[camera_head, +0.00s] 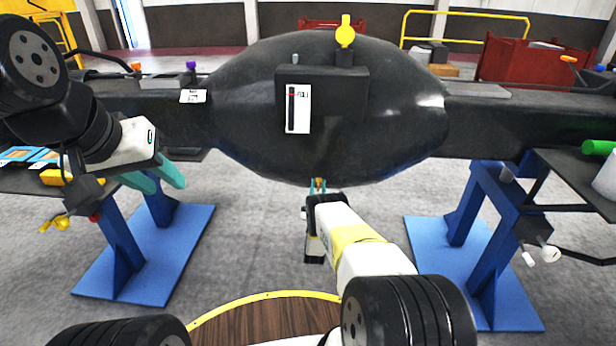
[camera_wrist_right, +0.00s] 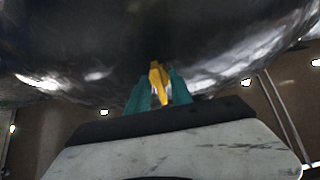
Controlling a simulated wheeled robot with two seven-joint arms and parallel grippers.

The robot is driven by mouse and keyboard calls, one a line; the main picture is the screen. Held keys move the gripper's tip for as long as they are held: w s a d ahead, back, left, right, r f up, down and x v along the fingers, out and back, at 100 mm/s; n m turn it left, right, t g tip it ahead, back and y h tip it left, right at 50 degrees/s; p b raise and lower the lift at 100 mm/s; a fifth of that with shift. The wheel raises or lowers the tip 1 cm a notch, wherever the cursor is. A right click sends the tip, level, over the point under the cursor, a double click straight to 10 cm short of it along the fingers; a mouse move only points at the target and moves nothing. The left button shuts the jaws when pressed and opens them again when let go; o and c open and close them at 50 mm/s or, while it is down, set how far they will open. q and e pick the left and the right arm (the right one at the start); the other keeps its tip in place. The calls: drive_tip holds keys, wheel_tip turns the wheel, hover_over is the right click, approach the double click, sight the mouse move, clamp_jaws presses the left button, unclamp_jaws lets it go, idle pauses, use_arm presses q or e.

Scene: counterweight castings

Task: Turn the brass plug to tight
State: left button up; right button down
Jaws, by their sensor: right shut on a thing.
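The brass plug (camera_head: 318,183) shows as a small gold piece at the underside of the big black casting (camera_head: 230,110). In the right wrist view the plug (camera_wrist_right: 158,82) stands upright between the teal fingers, under the dark curved surface. My right gripper (camera_head: 318,188) reaches up from below and is shut on the plug. Its fingers also show in the right wrist view (camera_wrist_right: 159,92). The fingers hide part of the plug, and I cannot tell how far it is screwed in. My left gripper (camera_head: 156,178) is open and empty at the left, below the casting's left arm.
A yellow-topped fitting (camera_head: 345,36) and a white label (camera_head: 298,108) are on the casting. Blue stands (camera_head: 145,255) hold it at left and right (camera_head: 480,240). A round wooden top (camera_head: 260,320) is in front. Side shelves carry small items; grey floor lies between the stands.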

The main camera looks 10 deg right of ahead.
drive_tip(key=shift+f, duration=0.15)
drive_tip(key=c, duration=1.5)
unclamp_jaws()
drive_tip(key=v, duration=0.7)
drive_tip(key=shift+s+a+f, duration=0.1)
drive_tip(key=shift+s+f, duration=0.1)
drive_tip(key=shift+s, duration=0.1)
drive_tip(key=shift+s, duration=0.1)
